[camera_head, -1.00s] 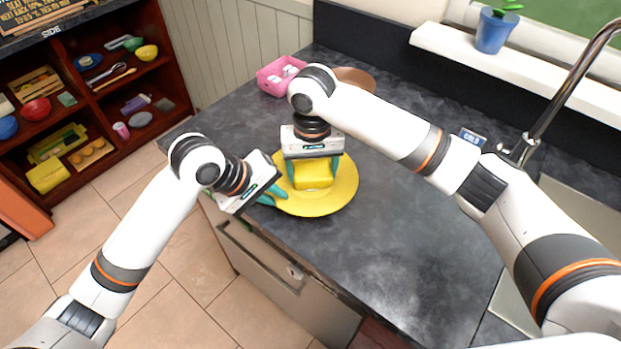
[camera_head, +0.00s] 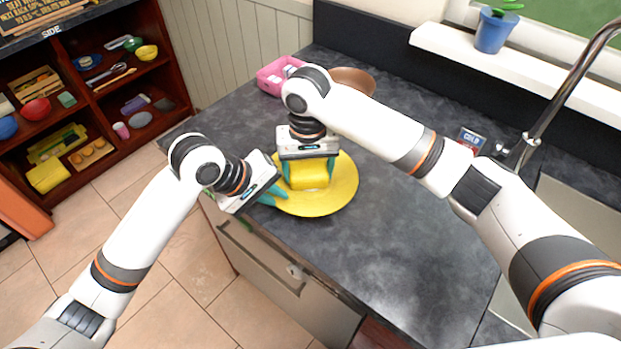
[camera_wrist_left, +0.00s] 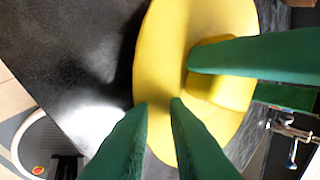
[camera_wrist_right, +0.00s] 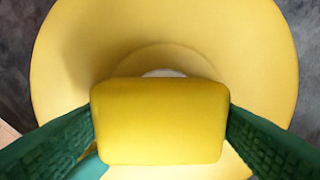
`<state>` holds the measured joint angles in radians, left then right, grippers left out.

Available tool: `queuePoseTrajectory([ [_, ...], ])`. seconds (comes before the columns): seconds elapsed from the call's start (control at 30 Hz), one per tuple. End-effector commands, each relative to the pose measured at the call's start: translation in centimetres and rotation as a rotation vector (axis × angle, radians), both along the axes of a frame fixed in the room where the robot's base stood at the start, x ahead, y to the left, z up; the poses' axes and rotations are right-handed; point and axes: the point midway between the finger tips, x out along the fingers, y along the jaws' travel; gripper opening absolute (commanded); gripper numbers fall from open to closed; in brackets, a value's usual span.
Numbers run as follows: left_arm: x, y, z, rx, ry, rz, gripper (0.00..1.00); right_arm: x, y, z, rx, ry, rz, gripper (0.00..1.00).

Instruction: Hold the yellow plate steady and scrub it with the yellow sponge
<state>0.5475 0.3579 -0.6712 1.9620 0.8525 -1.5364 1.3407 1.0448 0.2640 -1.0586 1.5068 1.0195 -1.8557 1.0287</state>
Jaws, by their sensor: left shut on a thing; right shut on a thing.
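The yellow plate (camera_head: 335,196) lies on the dark countertop near its front edge. My left gripper (camera_head: 273,194) is shut on the plate's left rim; in the left wrist view its green fingertips (camera_wrist_left: 160,104) meet at the rim of the plate (camera_wrist_left: 165,50). The yellow sponge (camera_head: 309,176) is between the fingers of my right gripper (camera_head: 308,172), over the plate's inner area. In the right wrist view the sponge (camera_wrist_right: 160,120) is clasped on both sides by green fingers and covers part of the plate (camera_wrist_right: 265,50). Whether the sponge touches the plate is hard to tell.
A pink container (camera_head: 275,76) and a brown bowl (camera_head: 353,80) stand behind my right arm. A faucet (camera_head: 545,100) and sink are at the right. The counter (camera_head: 390,250) right of the plate is clear. Drawer fronts (camera_head: 280,275) lie below the edge.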

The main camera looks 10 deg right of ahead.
Motion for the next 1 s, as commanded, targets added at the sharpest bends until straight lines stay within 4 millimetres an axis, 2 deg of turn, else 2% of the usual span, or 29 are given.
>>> queuePoseTrajectory([
  [0.17,0.0,0.1,-0.2,0.004,0.005,0.003,0.00,0.0,0.3,0.0,0.001,-0.001,-0.001,0.54],
  [0.57,-0.1,0.1,-0.2,0.004,0.005,0.001,0.00,0.0,-1.4,-0.2,0.000,0.000,-0.001,0.54],
  [1.0,0.0,0.1,-0.2,0.003,0.005,0.001,0.00,0.0,0.4,0.0,0.001,0.000,0.000,0.54],
])
